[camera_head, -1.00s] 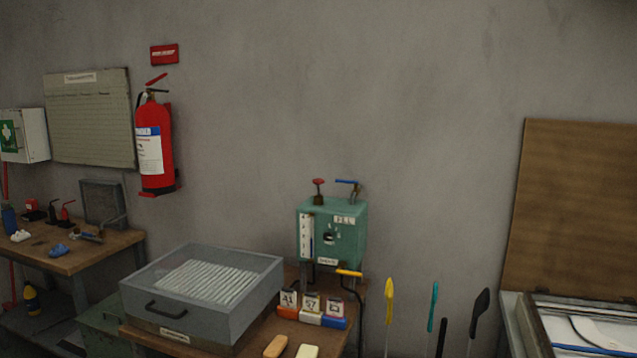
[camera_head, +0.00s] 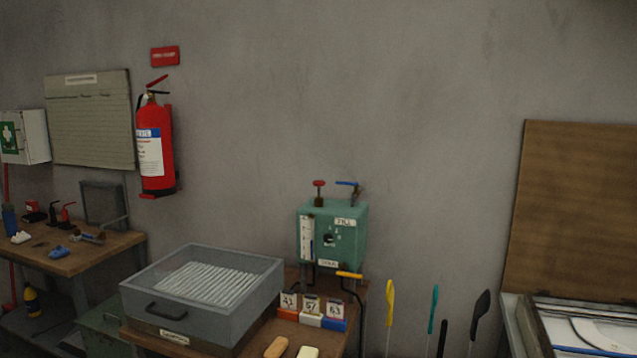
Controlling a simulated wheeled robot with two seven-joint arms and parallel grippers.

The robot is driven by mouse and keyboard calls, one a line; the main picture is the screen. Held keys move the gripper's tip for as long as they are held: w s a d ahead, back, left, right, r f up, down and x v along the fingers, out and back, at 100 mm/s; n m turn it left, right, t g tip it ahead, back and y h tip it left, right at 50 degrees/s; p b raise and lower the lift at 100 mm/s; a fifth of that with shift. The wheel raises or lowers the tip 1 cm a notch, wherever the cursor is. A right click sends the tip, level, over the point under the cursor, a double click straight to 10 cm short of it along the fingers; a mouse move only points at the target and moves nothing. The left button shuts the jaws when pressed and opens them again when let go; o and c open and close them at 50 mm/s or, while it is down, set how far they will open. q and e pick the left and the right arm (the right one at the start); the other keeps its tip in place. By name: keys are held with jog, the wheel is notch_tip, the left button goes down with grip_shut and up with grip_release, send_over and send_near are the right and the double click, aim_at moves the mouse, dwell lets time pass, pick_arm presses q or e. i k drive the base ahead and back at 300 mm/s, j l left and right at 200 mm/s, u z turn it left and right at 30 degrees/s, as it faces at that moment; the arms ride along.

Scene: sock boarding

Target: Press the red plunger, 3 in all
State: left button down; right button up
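The red plunger (camera_head: 319,184) stands upright on the top left of a green box-shaped unit (camera_head: 347,238). A blue lever (camera_head: 347,184) sits beside it on the same top, to the right. The unit has a white gauge strip, a small dark dial and labels on its front, and a yellow-handled lever (camera_head: 349,275) low in front. Neither of my grippers shows in the head view, and nothing touches the plunger.
Several numbered blocks (camera_head: 311,318) sit before the unit. Coloured upright tools (camera_head: 389,305) stand to the right. A fire extinguisher (camera_head: 154,150) hangs on the wall.

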aim_at(318, 183)
jog(key=i+j, duration=0.4)
jog(key=j, duration=0.25)
jog(key=i+j, duration=0.15)
jog(key=j, duration=0.15)
jog(key=i+j+z, duration=0.15)
jog(key=z, duration=1.3)
jog(key=k+j, duration=0.05)
